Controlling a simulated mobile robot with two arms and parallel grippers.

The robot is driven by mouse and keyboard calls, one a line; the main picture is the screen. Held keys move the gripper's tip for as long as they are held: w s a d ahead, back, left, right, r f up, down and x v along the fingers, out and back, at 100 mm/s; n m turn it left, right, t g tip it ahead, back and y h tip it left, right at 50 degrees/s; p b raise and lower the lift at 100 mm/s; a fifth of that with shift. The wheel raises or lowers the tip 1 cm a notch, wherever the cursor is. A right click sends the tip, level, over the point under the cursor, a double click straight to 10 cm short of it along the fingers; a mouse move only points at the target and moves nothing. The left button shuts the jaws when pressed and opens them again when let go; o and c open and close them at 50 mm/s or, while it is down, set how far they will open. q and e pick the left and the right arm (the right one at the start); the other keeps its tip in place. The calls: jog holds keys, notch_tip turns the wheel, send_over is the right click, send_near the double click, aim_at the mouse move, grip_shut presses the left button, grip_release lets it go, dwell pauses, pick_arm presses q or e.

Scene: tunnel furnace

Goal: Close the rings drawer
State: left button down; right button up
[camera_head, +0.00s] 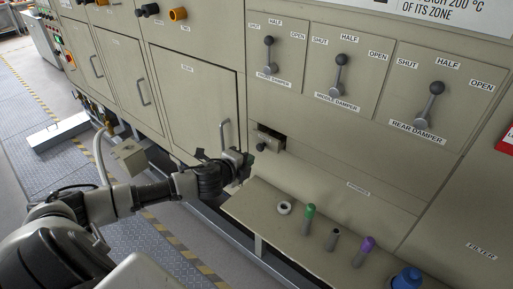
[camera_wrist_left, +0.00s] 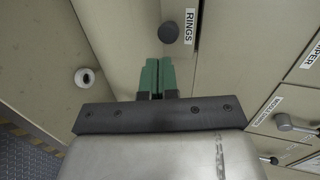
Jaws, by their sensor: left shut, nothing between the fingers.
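The rings drawer (camera_head: 268,137) is a small beige drawer in the furnace front. It stands somewhat out, with a dark gap showing at its top right, and has a dark round knob (camera_head: 261,146). In the left wrist view the knob (camera_wrist_left: 168,32) is next to a RINGS label (camera_wrist_left: 191,26). My left gripper (camera_head: 244,160) is just left of the knob in the head view. In the left wrist view its green fingers (camera_wrist_left: 157,75) are shut and empty, pointing toward the knob with a small gap seen between. My right gripper is not in view.
A beige shelf (camera_head: 262,218) below carries a white ring (camera_head: 284,208), a green-topped tool (camera_head: 309,213), a purple-topped tool (camera_head: 366,244) and a blue object (camera_head: 407,278). A door handle (camera_head: 224,132) juts out just left of the drawer. Damper levers (camera_head: 268,48) are above.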

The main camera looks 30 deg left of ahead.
aim_at(267, 143)
pick_arm(q)
jog(key=w+p, duration=0.1)
jog(key=w, duration=0.3)
jog(key=shift+w+f+p, duration=0.1)
jog(key=shift+w+p, duration=0.2)
jog(key=shift+p, duration=0.1)
jog(key=shift+w+d+f, duration=0.1)
jog(key=shift+w, duration=0.05)
jog(key=w, duration=0.3)
jog(key=shift+w+d, duration=0.1)
jog(key=shift+w, duration=0.25)
jog(key=shift+s+r, duration=0.1)
jog(key=shift+r, duration=0.15)
